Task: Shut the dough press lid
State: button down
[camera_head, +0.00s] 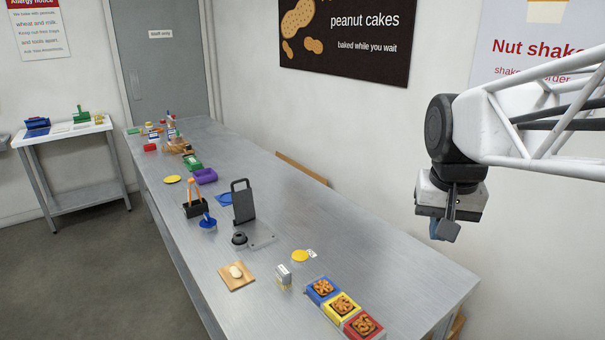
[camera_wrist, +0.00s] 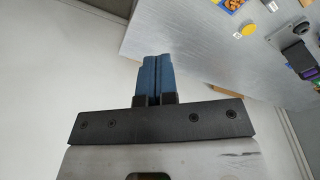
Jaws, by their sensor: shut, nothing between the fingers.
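The dough press stands on the metal table, with a pale base plate (camera_head: 263,241) and a dark round cup (camera_head: 239,238) on it. Its dark grey lid (camera_head: 243,206), with a loop handle on top, stands upright, raised open at the back of the base. Part of the press, a dark lump (camera_wrist: 301,28), shows at the right edge of the wrist view. My gripper (camera_head: 445,230) hangs high at the right, well away from the press. Its blue fingers (camera_wrist: 155,80) are together with nothing between them.
Blue, yellow and red trays (camera_head: 343,306) with pastries stand at the table's front right. A wooden board (camera_head: 237,282) with dough, a small box (camera_head: 284,274) and a yellow disc (camera_head: 300,256) lie near the press. A black caddy (camera_head: 196,207) stands left of the lid.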

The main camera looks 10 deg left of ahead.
jog(key=w+a+r+m+g, duration=0.1)
jog(key=w+a+r, duration=0.35)
jog(key=w, duration=0.45)
jog(key=w+a+r, duration=0.3)
jog(key=w+a, duration=0.2)
jog(key=w, duration=0.5)
jog(key=w+a+r+m+g, duration=0.1)
jog(key=w+a+m, duration=0.1)
jog(key=w+a, duration=1.3)
jog(key=w+a+f+m+h, duration=0.1)
jog(key=w+a+f, duration=0.4)
jog(key=a, duration=0.7)
jog(key=w+a+f+m+g+h, duration=0.1)
jog(key=w+a+f, duration=0.4)
jog(key=a, duration=0.8)
jog(key=w+a+f+h, duration=0.1)
jog(key=w+a+f, duration=0.4)
jog(key=a, duration=0.8)
jog(key=shift+w+a+f+m+g, duration=0.2)
jog(key=shift+f+m+g, duration=0.2)
jog(key=shift+f, duration=0.15)
jog(key=shift+d+f, duration=0.1)
jog(key=shift+f, duration=0.05)
